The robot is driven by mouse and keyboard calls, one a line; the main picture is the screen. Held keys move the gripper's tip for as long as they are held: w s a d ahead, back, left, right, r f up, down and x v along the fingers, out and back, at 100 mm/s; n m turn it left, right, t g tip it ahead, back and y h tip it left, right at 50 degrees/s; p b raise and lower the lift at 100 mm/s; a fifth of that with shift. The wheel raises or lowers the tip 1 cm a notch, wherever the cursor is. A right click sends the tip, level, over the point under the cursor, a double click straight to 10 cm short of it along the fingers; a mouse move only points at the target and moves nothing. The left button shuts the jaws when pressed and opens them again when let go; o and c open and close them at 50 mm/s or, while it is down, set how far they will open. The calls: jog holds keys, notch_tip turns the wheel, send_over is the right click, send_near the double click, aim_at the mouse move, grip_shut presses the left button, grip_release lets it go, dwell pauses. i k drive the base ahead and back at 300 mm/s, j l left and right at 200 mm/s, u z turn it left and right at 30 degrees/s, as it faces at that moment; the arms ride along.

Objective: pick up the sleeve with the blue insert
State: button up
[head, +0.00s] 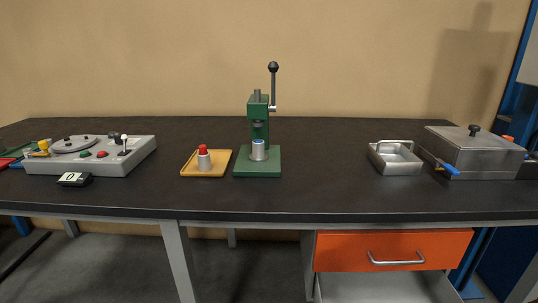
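A short light-grey sleeve with a blue top (258,151) stands upright on the base of the green press (258,106), under its ram. The blue insert shows only as a blue rim at the sleeve's top. A gap shows between the ram and the sleeve. The press lever stands up with its black knob at the top. Another light sleeve with a red part on top (204,161) stands on a yellow tray (188,172) left of the press. My gripper is not in view.
A grey control box (55,167) with a turntable, buttons and lever stands at left, with a small black counter (75,179) before it. A metal basket (397,166) and lidded metal tank (483,153) stand at right. Bare dark tabletop (325,165) lies between press and basket.

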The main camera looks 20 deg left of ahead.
aim_at(258, 149)
jog(key=k+j, duration=0.1)
jog(key=j, duration=0.45)
jog(key=k+j, duration=0.1)
jog(key=j, duration=0.45)
jog(key=k+j, duration=0.1)
jog(key=j, duration=0.45)
